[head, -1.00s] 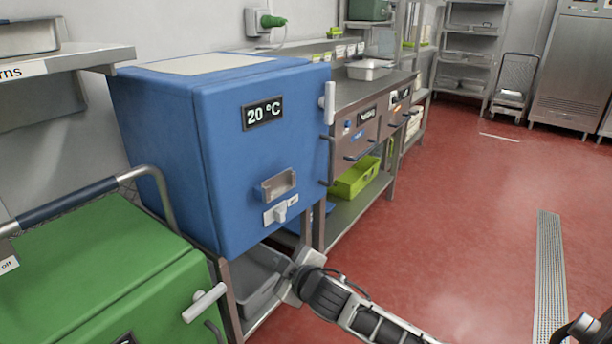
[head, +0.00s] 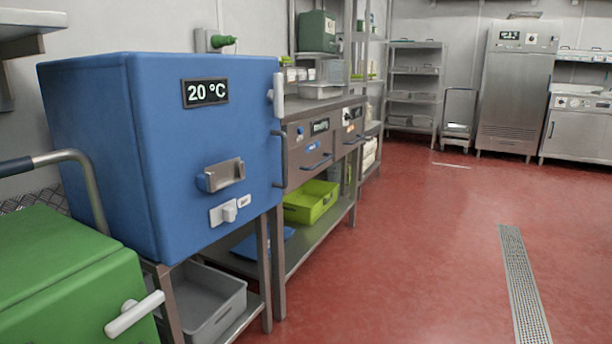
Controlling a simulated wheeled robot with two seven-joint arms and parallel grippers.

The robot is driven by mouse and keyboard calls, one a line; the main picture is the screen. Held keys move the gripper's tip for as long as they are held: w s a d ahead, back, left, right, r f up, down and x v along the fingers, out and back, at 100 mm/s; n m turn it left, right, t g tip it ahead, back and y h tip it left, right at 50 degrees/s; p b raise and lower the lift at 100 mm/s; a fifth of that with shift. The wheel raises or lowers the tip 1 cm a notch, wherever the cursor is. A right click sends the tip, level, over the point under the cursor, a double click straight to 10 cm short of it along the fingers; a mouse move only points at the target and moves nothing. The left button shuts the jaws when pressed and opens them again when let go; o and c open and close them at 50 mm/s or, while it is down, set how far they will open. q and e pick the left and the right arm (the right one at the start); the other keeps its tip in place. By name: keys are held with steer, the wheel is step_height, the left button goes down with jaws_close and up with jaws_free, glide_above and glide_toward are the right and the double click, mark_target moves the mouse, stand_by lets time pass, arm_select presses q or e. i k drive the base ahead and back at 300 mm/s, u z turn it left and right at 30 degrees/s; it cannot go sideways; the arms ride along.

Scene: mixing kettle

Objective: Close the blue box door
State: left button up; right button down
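The blue box (head: 110,150) stands on a metal frame at the left in the head view. Its front door (head: 225,135) carries a 20 °C display, a metal recessed handle (head: 222,174), a white switch (head: 229,211) and a white latch handle (head: 277,96) at the upper right edge. The door lies flush with the box, and no gap shows. Neither of my grippers is in view now.
A green box (head: 70,280) with a white handle stands at the front left. A grey bin (head: 209,305) sits on the shelf below the blue box. A metal counter with drawers and a lime-green crate (head: 311,203) stands beyond. The red floor (head: 420,250) to the right is open.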

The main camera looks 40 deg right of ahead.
mark_target(208, 134)
steer(key=z, duration=0.15)
steer(key=k, duration=0.4)
steer(key=z, duration=1.3)
steer(key=i, duration=1)
steer(key=u, duration=0.95)
steer(key=i, duration=0.55)
steer(key=u, duration=0.55)
